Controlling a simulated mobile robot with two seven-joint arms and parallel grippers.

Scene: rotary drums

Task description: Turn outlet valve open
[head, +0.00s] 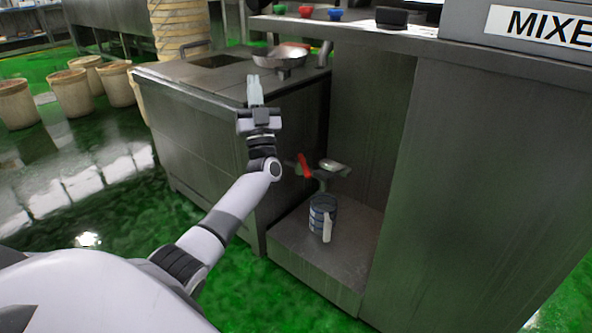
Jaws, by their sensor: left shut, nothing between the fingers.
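The outlet valve has a red lever handle (304,166), which slants beside a grey metal outlet (325,174) in the recess between the two steel cabinets. My left gripper (254,80) is shut and empty. It points up in front of the left cabinet, to the left of the red handle and higher in the picture, apart from it. My left forearm and wrist pass just left of the valve. My right gripper is out of view.
A metal pan (281,57) sits on the left cabinet's top. The tall cabinet marked "MIXE" (485,180) closes off the right side. Several beige buckets (73,94) stand on the wet green floor at the far left. Coloured buttons (306,11) line the upper shelf.

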